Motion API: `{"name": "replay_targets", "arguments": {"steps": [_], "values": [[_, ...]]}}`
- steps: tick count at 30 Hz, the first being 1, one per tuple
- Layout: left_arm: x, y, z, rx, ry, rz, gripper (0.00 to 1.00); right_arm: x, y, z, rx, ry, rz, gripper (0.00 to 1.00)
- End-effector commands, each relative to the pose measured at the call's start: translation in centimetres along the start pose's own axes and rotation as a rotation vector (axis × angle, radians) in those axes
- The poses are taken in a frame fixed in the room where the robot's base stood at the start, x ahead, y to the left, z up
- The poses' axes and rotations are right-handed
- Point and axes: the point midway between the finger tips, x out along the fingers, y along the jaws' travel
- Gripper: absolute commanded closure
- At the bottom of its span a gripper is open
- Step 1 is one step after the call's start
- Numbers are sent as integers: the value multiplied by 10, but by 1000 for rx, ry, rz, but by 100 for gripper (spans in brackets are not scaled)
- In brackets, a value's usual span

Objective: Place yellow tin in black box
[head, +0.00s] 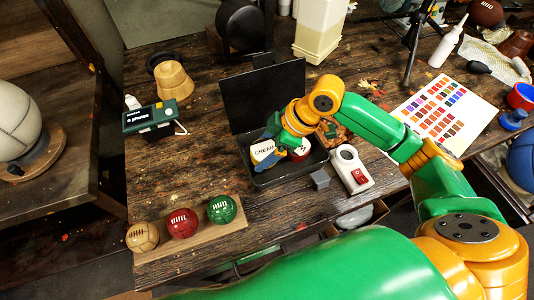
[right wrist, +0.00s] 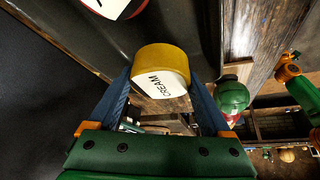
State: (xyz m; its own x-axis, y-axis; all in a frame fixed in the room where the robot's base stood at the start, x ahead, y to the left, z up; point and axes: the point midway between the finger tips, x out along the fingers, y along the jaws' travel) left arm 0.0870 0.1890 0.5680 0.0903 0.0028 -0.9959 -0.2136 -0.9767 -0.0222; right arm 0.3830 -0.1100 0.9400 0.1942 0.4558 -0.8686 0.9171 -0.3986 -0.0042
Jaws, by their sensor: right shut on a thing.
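The yellow tin (head: 262,151), with a white top marked CREAM, is held by my right gripper (head: 270,157). In the right wrist view the tin (right wrist: 162,62) sits between the two blue fingers, which are shut on it. The black box (head: 264,97) stands open on the bench with its lid raised at the back. The tin is over or within the left part of the box; whether it touches the floor I cannot tell. My left gripper is not seen.
A red and white tin (head: 300,150) lies in the box's right part. Three small balls on a wooden strip (head: 206,242) lie front left.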

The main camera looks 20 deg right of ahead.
Motion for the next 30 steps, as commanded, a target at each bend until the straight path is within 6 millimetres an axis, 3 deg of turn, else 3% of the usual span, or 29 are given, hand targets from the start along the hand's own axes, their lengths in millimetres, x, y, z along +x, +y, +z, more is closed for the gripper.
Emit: {"name": "replay_targets", "arguments": {"steps": [3, 9, 17, 18, 20, 26, 30], "values": [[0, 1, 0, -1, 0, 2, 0, 9, 9, 9, 4, -2, -1, 80], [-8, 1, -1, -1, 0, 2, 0, 33, 8, 22, -1, -1, 0, 80], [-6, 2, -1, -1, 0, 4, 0, 36, 8, 23, -2, 0, 1, 80], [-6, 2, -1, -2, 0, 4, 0, 36, 8, 23, -2, 0, 1, 15], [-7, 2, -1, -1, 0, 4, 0, 36, 8, 23, -2, 0, 1, 0], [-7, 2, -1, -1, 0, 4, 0, 35, 8, 23, -2, 0, 1, 0], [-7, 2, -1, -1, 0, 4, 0, 21, 9, 22, -2, 0, 3, 0]]}}
